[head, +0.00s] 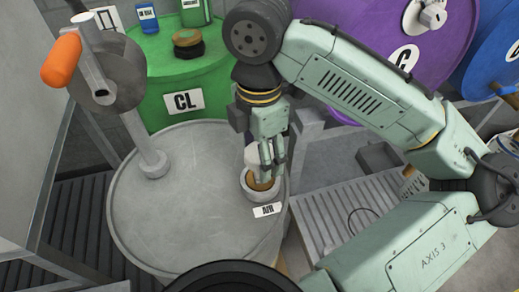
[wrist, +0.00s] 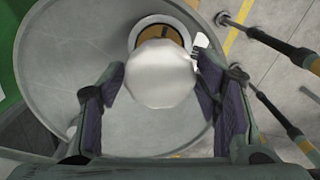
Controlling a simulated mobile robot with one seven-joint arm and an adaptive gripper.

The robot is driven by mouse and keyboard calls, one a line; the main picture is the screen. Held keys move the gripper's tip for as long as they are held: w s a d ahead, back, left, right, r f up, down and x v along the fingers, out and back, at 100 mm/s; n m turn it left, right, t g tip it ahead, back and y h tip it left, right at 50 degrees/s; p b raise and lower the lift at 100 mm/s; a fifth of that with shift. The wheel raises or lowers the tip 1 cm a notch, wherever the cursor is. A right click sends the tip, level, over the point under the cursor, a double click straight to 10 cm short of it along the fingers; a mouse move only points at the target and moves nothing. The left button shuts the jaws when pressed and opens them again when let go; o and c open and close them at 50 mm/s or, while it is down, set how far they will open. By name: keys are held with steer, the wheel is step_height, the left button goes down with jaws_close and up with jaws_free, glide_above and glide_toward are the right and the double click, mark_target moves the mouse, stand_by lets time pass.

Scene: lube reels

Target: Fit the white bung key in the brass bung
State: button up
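The white bung key (wrist: 160,75) sits between the two fingers of my gripper (wrist: 159,82) in the wrist view, with a finger pad against each side. Its pale top also shows in the head view (head: 252,155), partly behind the fingers. My gripper (head: 271,172) points down over the brass bung (head: 260,184), which lies inside a pale round collar on the grey drum. In the wrist view the key covers part of the brass bung (wrist: 160,33). The key's lower end is hidden, so I cannot tell whether it touches the bung.
The grey drum top (head: 185,215) is mostly clear. A pump with an orange handle (head: 62,60) rises at its left. A green CL drum (head: 185,75) stands behind, with bottles on it.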

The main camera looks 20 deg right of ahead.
steer(key=shift+o, duration=1.2)
step_height(320, 180, up, 12)
